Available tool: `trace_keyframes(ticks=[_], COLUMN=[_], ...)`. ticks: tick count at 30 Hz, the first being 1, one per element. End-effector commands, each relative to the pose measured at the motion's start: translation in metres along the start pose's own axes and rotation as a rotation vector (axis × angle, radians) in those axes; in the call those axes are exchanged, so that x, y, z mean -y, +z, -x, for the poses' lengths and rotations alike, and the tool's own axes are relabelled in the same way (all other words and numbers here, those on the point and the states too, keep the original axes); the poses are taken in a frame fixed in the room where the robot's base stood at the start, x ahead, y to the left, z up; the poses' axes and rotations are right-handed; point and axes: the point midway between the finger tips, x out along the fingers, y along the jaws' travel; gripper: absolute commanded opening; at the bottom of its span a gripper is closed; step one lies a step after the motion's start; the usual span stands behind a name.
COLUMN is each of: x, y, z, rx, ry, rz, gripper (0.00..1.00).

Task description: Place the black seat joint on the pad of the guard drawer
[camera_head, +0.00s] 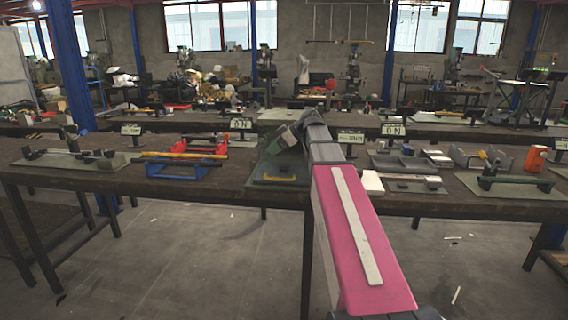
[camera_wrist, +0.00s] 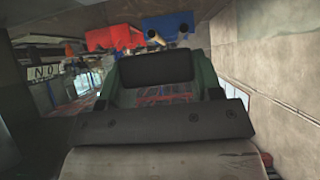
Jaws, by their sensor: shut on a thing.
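A black block (camera_wrist: 155,68), which looks like the black seat joint, sits between the green-sided fingers of my gripper (camera_wrist: 160,85) in the wrist view. My gripper is shut on it. In the head view my gripper (camera_head: 283,140) is at the far end of my pink arm, above a green plate (camera_head: 262,182) with a yellow handle on the middle table. The arm hides part of that area, and the block cannot be made out there. I cannot tell which fixture is the guard drawer, and its pad is not clear.
A blue stand (camera_head: 183,168) with an orange bar and red parts is left of my gripper. Grey blocks (camera_head: 405,163) and a green-handled fixture (camera_head: 515,182) are on the right. Signs (camera_head: 241,124) stand along the table's back. Bare table top shows between the fixtures.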

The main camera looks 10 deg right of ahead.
Motion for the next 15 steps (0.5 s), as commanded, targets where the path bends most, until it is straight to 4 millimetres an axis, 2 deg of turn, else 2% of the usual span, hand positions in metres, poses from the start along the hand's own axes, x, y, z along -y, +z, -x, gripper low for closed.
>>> trace_keyframes(ticks=[3,6,11,15], x=[-0.003,-0.004,-0.005,-0.004], y=[0.022,0.033,0.040,0.049], z=[0.009,0.013,0.014,0.006], rx=[0.000,0.001,0.001,0.001], ry=[0.001,0.000,0.000,0.000], rz=[-0.003,-0.002,-0.001,-0.001], gripper=[0.32,0.32,0.32,0.32])
